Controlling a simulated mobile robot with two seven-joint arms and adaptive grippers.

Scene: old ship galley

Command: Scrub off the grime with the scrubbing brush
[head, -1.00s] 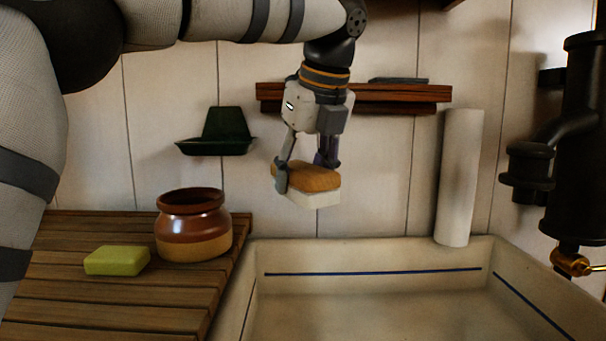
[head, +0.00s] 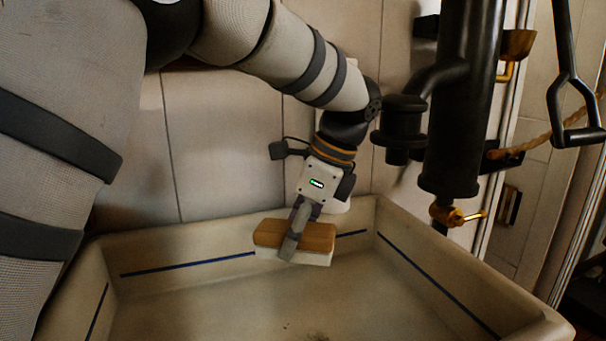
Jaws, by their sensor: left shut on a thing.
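The scrubbing brush (head: 268,235) has a brown wooden back and pale bristles on its underside. My left gripper (head: 290,240) is shut on it and holds it bristles down, over the back part of the sink (head: 190,248). I cannot tell how far the bristles are above the sink floor. A small dark patch of grime (head: 318,336) shows on the sink floor at the bottom edge of the view, nearer to me than the brush. The patch is partly cut off by the frame. My right gripper is not in view.
A black pump (head: 455,110) with a brass tap (head: 456,215) stands behind the sink's right side, close to my left arm. A black handle (head: 575,110) hangs at the upper right. The sink's right wall (head: 470,285) rises beside the open floor.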

